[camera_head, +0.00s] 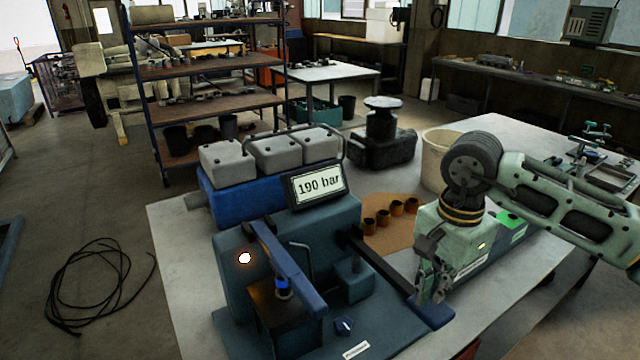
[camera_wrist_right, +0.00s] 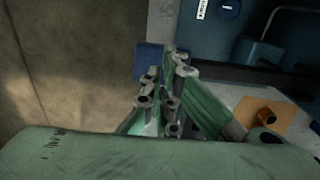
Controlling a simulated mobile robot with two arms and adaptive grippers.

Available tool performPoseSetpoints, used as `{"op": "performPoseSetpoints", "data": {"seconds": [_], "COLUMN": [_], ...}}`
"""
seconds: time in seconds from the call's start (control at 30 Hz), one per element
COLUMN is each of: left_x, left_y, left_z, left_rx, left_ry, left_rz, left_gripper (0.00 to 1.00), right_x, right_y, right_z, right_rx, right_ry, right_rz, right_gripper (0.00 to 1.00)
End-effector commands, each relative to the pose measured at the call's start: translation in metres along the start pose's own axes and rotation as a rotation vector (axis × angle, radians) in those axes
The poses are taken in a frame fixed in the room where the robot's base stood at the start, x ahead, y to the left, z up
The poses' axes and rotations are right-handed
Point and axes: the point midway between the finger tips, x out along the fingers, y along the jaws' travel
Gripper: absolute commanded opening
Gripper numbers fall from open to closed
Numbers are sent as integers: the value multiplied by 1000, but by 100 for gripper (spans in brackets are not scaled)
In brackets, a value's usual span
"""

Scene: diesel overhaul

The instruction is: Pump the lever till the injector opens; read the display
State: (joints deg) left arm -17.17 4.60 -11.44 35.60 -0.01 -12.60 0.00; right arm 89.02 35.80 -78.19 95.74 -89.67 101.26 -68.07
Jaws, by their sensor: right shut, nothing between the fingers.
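The blue-grey injector tester (camera_head: 335,225) stands on the table, and its display (camera_head: 320,186) reads "190 bar". Its dark lever (camera_head: 385,262) slopes down to the right and ends in a blue pad (camera_head: 432,314). The pad also shows in the right wrist view (camera_wrist_right: 147,62). The injector (camera_head: 282,287) sits under the blue arm at the tester's front; its tip is hidden. My right gripper (camera_head: 430,297) points down at the lever's pad end, shut and empty. Whether it touches the pad I cannot tell. My left gripper is out of view.
A blue engine block with grey covers (camera_head: 278,152) stands behind the tester. Several copper-coloured sleeves (camera_head: 383,217) lie on a tan mat right of it. A green case (camera_head: 490,245) and a cream bucket (camera_head: 436,155) stand near my right arm. A black cable (camera_head: 100,285) lies on the floor.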

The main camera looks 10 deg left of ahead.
Motion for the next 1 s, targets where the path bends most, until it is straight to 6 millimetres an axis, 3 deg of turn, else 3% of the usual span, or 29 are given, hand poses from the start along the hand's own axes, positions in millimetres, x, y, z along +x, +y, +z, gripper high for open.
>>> {"op": "performPoseSetpoints", "data": {"seconds": [0.33,1.0], "left_x": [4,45], "left_y": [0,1], "left_z": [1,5], "left_rx": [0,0], "left_ry": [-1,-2], "left_rz": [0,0], "left_gripper": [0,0], "right_x": [5,53], "right_y": [0,-3], "right_z": [0,1], "right_rx": [0,-1], "right_ry": [0,-2], "right_rz": [0,1], "right_gripper": [0,0]}}
